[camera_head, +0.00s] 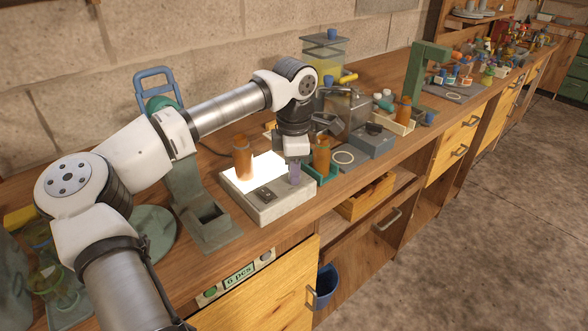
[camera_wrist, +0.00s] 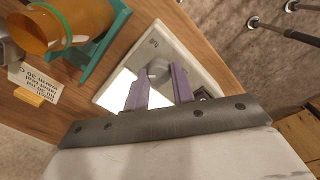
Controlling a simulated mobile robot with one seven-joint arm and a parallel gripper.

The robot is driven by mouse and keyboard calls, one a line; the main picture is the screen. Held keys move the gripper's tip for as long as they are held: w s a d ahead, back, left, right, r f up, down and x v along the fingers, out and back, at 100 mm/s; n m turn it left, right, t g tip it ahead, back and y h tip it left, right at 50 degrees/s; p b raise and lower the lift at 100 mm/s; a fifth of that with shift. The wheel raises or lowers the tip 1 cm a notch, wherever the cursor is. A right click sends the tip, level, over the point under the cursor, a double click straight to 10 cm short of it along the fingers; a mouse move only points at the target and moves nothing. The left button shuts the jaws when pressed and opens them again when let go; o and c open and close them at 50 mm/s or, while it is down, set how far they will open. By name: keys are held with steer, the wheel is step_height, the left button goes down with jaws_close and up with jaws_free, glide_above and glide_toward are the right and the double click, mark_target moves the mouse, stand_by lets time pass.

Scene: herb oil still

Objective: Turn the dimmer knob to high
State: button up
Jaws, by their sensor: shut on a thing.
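The pale light box (camera_head: 283,206) stands on the wooden bench with its white panel glowing. My gripper (camera_head: 294,178) is over the right end of the box, pointing down, and its purple fingers hide the dimmer knob there. In the wrist view the grey round knob (camera_wrist: 158,70) sits between the two fingertips of my gripper (camera_wrist: 160,84), which are shut on it. Small dark lettering shows on the box beside the knob, too small to read. The knob's pointer cannot be made out. A small dark switch plate (camera_head: 264,194) is on the box's front.
An amber bottle (camera_head: 242,160) stands on the lit panel. Another amber bottle (camera_head: 321,158) in a teal holder (camera_head: 325,179) stands close to the right of my gripper. A grey scale-like block (camera_head: 372,143) is further right. The bench's front edge is close to the box.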

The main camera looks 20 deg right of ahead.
steer(key=m, duration=0.4)
steer(key=shift+m, duration=0.3)
steer(key=shift+w+m, duration=0.1)
steer(key=shift+m, duration=1.8)
steer(key=o, duration=1)
steer(key=shift+r, duration=0.15)
steer(key=r, duration=0.9)
steer(key=r+b, duration=0.1)
steer(key=r, duration=0.3)
steer(key=shift+s+a+r, duration=0.2)
steer(key=shift+a+r, duration=0.05)
steer(key=shift+r, duration=0.05)
